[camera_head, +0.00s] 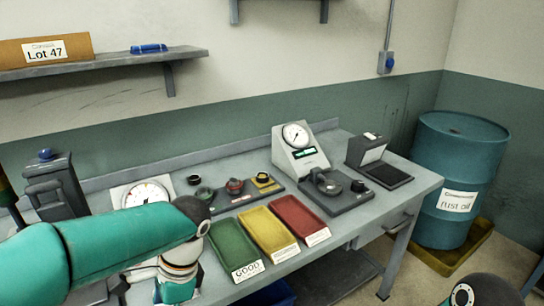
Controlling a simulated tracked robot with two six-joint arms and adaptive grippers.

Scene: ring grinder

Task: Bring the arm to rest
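My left arm (90,245) comes in from the left as a teal link. It bends at a dark joint near the front of the bench and goes down to a banded wrist section (180,262) beside the green tray. My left gripper is not visible. Of my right arm only a dark rounded joint (484,291) shows at the bottom right edge, off the bench. My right gripper is out of the picture. I see nothing held.
The grey bench (345,230) bears a green tray (230,240) labelled GOOD, a yellow tray (265,228), a red tray (298,215), a dial gauge stand (300,155), a dark fixture (335,188) and a black device (380,168). A teal drum (455,170) stands at the right.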

